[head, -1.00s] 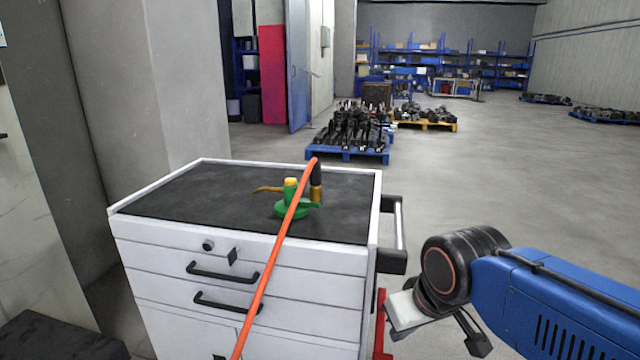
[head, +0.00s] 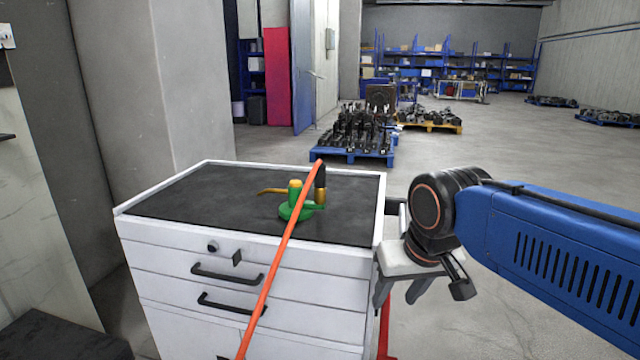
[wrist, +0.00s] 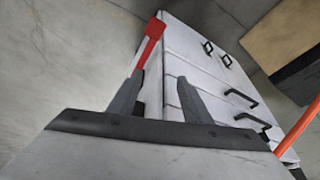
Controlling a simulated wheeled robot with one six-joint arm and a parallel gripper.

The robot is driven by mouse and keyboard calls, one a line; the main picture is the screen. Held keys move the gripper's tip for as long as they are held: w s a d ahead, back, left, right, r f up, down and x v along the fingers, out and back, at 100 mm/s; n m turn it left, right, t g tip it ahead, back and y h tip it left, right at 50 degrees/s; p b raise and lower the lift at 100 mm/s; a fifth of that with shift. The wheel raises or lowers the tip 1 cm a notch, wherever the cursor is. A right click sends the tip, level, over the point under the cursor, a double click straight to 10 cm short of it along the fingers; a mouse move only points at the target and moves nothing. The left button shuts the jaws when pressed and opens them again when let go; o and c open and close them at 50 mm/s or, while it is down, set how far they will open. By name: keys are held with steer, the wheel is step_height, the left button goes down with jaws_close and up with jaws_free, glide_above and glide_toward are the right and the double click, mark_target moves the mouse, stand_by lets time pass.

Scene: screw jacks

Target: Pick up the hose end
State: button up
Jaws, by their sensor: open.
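The orange hose (head: 270,285) rises from the lower edge of the head view, slants across the cart's front and arches over its top. Its end (head: 320,178), a black sleeve above a brass fitting, points down beside the green jack (head: 294,211) on the cart's dark top. I cannot tell whether it touches the jack. My gripper (head: 398,298) is open and empty, pointing down just right of the cart, well short of the hose end. The wrist view shows both fingers apart (wrist: 158,80), with part of the orange hose (wrist: 300,130) at the right edge.
The white drawer cart (head: 245,260) has black handles on its front and a side handle near my gripper. A red part (wrist: 152,35) shows at the cart's side. A concrete pillar (head: 150,90) stands behind left. The floor to the right is clear; loaded pallets (head: 352,155) stand farther back.

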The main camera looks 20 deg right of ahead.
steer(key=w+a+r+m+g, duration=0.1)
steer(key=w+r+m, duration=0.2)
steer(key=w+r, duration=0.55)
steer(key=w+a+r+m+g, duration=0.15)
steer(key=w+r+m, duration=0.35)
steer(key=r, duration=0.6)
step_height(320, 180, up, 12)
steer(key=m+g+h, duration=0.1)
steer(key=m, duration=0.4)
glide_above(320, 178)
steer(key=f, duration=0.4)
steer(key=w+f, duration=0.1)
steer(key=f, duration=0.7)
steer(key=shift+w+d+f, duration=0.15)
steer(key=shift+d+f, duration=0.05)
steer(key=shift+d, duration=0.1)
steer(key=shift+f, duration=2.65)
steer(key=shift+a, duration=0.1)
jaws_close()
